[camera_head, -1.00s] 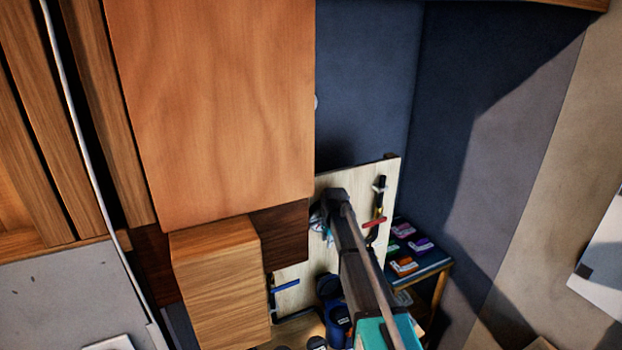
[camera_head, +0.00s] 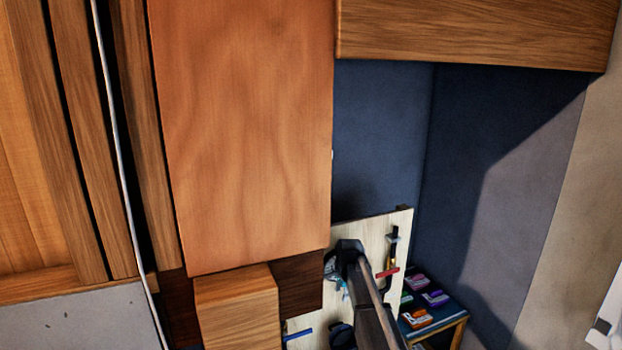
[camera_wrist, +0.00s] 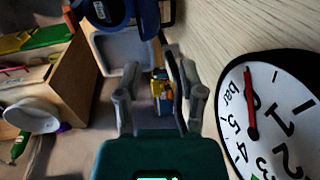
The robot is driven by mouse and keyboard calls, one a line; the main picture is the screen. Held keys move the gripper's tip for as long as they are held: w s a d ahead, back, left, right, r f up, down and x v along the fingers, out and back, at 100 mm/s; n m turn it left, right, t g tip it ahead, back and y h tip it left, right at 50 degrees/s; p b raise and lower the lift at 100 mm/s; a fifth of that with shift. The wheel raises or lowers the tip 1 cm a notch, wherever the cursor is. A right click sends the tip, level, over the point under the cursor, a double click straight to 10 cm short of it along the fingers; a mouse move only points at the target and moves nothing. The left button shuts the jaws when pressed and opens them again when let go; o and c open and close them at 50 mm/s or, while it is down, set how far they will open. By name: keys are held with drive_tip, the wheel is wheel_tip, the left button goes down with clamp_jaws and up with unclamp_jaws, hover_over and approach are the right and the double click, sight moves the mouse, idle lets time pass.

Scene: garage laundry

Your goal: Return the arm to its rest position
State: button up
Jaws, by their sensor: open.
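My arm (camera_head: 370,300) rises from the bottom of the head view, in front of a pale tool board. My gripper (camera_wrist: 155,85) shows in the wrist view with its two grey fingers apart and nothing held between them. Beyond the fingers are a grey tray (camera_wrist: 122,50) and a small yellow and blue item (camera_wrist: 162,92). A round black-rimmed gauge (camera_wrist: 265,115) with a white face and red needle is close on the right of the gripper. The fingertips are not clear in the head view.
The tool board (camera_head: 400,228) holds a red-handled tool (camera_head: 388,272). A small table (camera_head: 440,325) bears several coloured packs. A wooden cabinet door (camera_head: 245,130) fills the upper middle. In the wrist view, a blue object (camera_wrist: 110,12) sits above the fingers and a white bowl (camera_wrist: 32,115) at left.

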drive_tip(key=s+d+f+n+b, duration=0.2)
drive_tip(key=s+f+n+b, duration=0.2)
drive_tip(key=s, duration=0.6)
drive_tip(key=s+d+f+n+g+b, duration=0.1)
drive_tip(key=s+d+f+n+b, duration=0.1)
drive_tip(key=s+f+n+b, duration=0.3)
drive_tip(key=s+d+f+n+b, duration=0.3)
drive_tip(key=s+f+b, duration=0.6)
drive_tip(key=s, duration=0.7)
drive_tip(key=shift+f+n+g+h, duration=0.2)
drive_tip(key=shift+n+g+h, duration=0.2)
drive_tip(key=shift+n, duration=0.4)
